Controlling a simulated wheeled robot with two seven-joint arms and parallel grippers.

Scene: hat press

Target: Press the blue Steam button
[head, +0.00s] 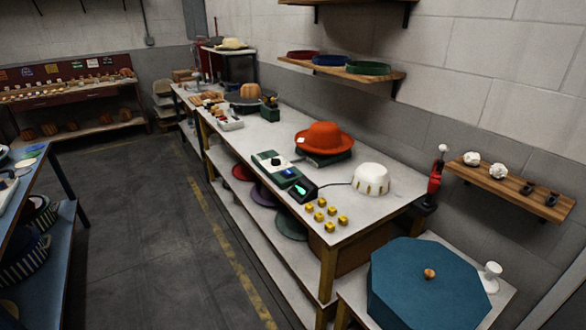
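A green control panel (270,160) lies on the white-topped workbench (240,141) in the middle of the head view. A small blue button (289,172) shows on its near right part; any lettering is too small to read. A dark round knob sits on a white patch farther back on the panel. Beside the panel, towards me, is a dark device (302,190) with a lit green display. Neither of my grippers is in view, and nothing covers the button.
An orange hat (324,138) stands on a dark base behind the panel. A white dome (371,179) and several yellow cubes (320,216) are to the right. A blue octagonal lidded box (425,285) fills the near right. The floor (150,225) left of the workbench is clear.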

